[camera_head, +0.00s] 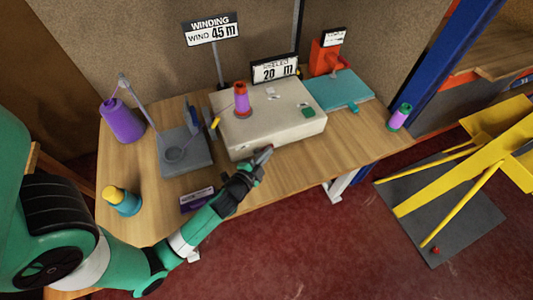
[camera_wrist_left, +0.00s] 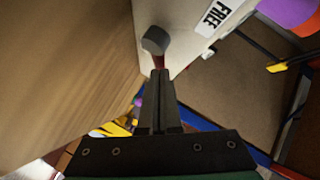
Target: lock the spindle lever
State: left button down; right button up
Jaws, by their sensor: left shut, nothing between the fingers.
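The winder is a pale box (camera_head: 285,128) on the wooden table, with an orange and purple spool (camera_head: 242,103) standing on top. The spindle lever (camera_wrist_left: 156,42) shows in the left wrist view as a grey knob on a short red stem at the box's front face. A label reading FREE (camera_wrist_left: 212,18) is on the box to the right of the knob. My left gripper (camera_head: 258,162) is shut and empty at the box's front; in the left wrist view its fingertips (camera_wrist_left: 159,72) are just below the knob, by the red stem. I cannot tell whether they touch. My right gripper is not in view.
A sign reading 45 m (camera_head: 211,29) and a 20 m display (camera_head: 274,70) stand behind. A teal pad (camera_head: 340,90) and small spool (camera_head: 400,116) are right.

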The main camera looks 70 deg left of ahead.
pick_arm(q)
jog(key=shift+r+p, duration=0.15)
jog(key=shift+p, duration=0.25)
jog(key=p, duration=0.2)
jog(key=shift+w+a+g+p, duration=0.15)
jog(key=shift+g+p, duration=0.15)
jog(key=shift+g, duration=0.1)
jog(key=shift+f+m, duration=0.3)
jog(key=shift+f, duration=0.5)
jog(key=shift+h, duration=0.3)
